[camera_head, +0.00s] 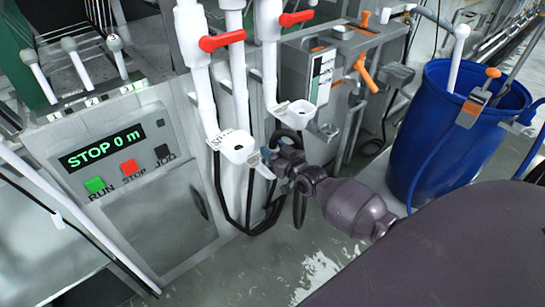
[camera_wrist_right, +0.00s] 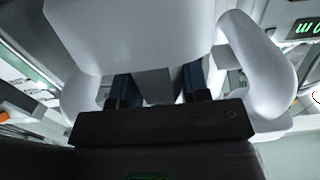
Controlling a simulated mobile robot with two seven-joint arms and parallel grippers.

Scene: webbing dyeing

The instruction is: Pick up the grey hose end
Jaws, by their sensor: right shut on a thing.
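My right gripper (camera_head: 266,158) is in the middle of the head view, close beside the lower white cup-shaped fitting (camera_head: 238,147) with a label. In the right wrist view the dark fingers (camera_wrist_right: 160,86) stand apart with a pale grey piece (camera_wrist_right: 158,85) between them, and the gripper is shut on it. I take this piece to be the grey hose end; its outline is mostly hidden by my gripper and the white fitting. A large white body (camera_wrist_right: 130,35) fills the wrist view just beyond the fingers. My left gripper is not in view.
White pipes with red valve handles (camera_head: 222,40) rise behind the gripper. A second white cup fitting (camera_head: 295,112) is just beyond. Black hoses (camera_head: 246,218) hang below. A control panel (camera_head: 150,215) stands left, a blue barrel (camera_head: 440,140) right. Bare floor (camera_head: 250,270) lies in front.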

